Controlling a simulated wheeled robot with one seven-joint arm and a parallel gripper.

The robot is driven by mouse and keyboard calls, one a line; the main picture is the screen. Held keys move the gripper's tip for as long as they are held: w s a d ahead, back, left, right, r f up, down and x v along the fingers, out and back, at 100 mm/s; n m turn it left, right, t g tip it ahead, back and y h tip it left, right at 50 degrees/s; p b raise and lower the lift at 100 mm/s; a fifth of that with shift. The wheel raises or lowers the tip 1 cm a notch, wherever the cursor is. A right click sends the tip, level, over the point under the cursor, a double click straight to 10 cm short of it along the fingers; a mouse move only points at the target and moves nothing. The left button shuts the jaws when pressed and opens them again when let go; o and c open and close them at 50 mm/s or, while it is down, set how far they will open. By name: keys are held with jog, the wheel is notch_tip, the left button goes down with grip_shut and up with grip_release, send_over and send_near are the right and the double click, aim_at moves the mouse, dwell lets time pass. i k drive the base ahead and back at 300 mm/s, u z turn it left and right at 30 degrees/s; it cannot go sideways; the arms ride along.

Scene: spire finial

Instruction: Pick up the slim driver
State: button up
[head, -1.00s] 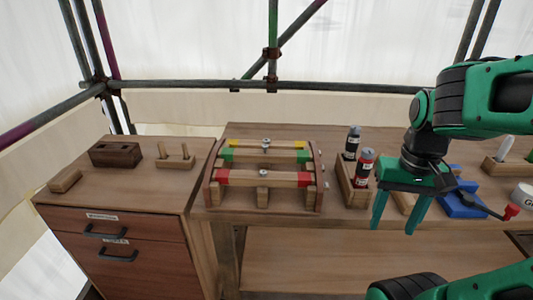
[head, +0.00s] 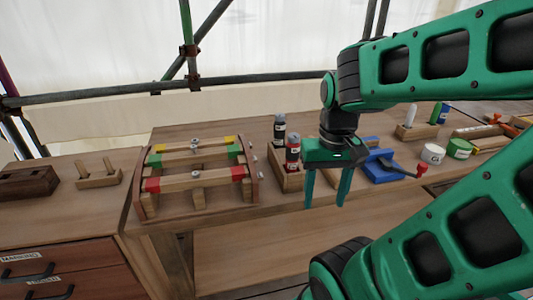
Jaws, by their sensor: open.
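I cannot make out the slim driver for certain in the head view. My gripper (head: 326,198) points down with its two green fingers apart and nothing between them. It shows in front of the bench's front part, just right of a wooden holder (head: 289,180) with two small bottles. The gripper and my arm hide part of the bench behind them.
A wooden rack (head: 198,201) with yellow, green and red banded bars stands left. Right of the gripper are a blue vise-like tool (head: 378,170), a white tub (head: 432,154) and a green tub (head: 459,148). A drawer cabinet (head: 75,260) stands at far left.

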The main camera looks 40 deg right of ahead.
aim_at(292, 150)
jog(key=z, duration=0.85)
jog(key=k, duration=0.75)
jog(key=u, duration=0.1)
